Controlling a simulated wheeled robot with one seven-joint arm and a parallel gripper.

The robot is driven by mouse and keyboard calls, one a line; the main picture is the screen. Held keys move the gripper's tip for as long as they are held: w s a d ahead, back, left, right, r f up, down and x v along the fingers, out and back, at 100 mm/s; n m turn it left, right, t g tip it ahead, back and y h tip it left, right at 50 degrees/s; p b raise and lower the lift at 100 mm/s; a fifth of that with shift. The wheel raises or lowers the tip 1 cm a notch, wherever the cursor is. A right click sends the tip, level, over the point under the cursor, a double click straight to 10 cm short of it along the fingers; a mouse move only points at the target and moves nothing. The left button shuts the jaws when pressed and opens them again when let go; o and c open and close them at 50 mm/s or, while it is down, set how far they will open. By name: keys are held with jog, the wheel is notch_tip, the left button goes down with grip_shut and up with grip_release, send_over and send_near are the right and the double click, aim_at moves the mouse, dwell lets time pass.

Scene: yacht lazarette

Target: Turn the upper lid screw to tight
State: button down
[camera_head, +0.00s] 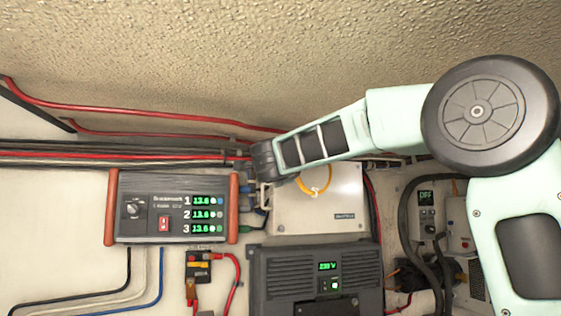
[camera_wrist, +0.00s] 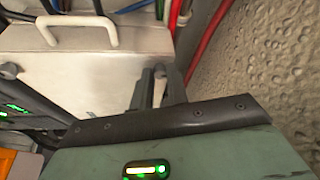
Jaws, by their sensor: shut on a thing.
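A pale box with a flat lid (camera_head: 345,205) is mounted on the wall, right of the three-row display panel. In the wrist view the lid (camera_wrist: 75,75) fills the upper left, with a white handle (camera_wrist: 70,30) at its far side. My gripper (camera_wrist: 160,82) is at the lid's edge nearest the textured surface, its dark fingers close together. It appears shut on the upper lid screw, which the fingers hide, so its turn position cannot be read. A grey knob (camera_wrist: 8,70), perhaps the lower screw, shows at the left. In the head view my arm hides the fingertips.
The display panel (camera_head: 175,207) with red side grips stands left of the box. A dark unit (camera_head: 315,280) reading 230 V sits just below. A yellow loop (camera_head: 315,185) shows by the box's upper edge. Red and black cables (camera_head: 120,155) run close by; the textured surface (camera_wrist: 270,80) is near my gripper.

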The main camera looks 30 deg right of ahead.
jog(key=shift+m, duration=0.6)
jog(key=c, duration=1.4)
grip_release()
jog(key=shift+o, duration=0.2)
jog(key=b+v, duration=0.6)
jog(key=v, duration=1.1)
jog(key=shift+s+a+r, duration=0.15)
jog(key=shift+a+r, duration=0.05)
